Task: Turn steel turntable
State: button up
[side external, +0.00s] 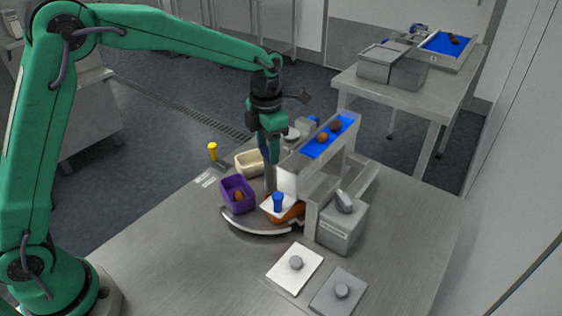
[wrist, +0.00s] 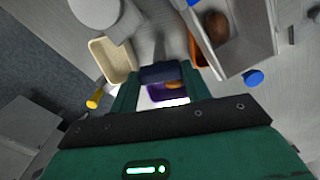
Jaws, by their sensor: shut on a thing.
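The steel turntable (side external: 262,229) shows as a curved pale rim on the table, under the bins. A purple bin (side external: 233,205) with a brown date (side external: 239,195) stands at its left, a cream bin (side external: 249,170) behind, and an orange bin (side external: 296,214) at the right, partly covered. A grey post (side external: 270,180) rises among the bins. My gripper (side external: 266,150) points down above them, shut on a dark blue grip (wrist: 160,74) that spans its fingers. The purple bin (wrist: 156,92) shows partly beyond it in the wrist view. The turntable's centre is mostly hidden.
A steel chute with a blue belt (side external: 331,138) and dates stands close at the right. A grey box (side external: 341,230) stands before it. White and grey plates with knobs (side external: 295,263) lie at the front. A yellow peg (side external: 212,151) stands behind left. The left front table is clear.

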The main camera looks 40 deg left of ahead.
jog(key=shift+r, duration=0.1)
dwell(0.3)
jog(key=o, duration=1.4)
jog(key=shift+r, duration=3.9)
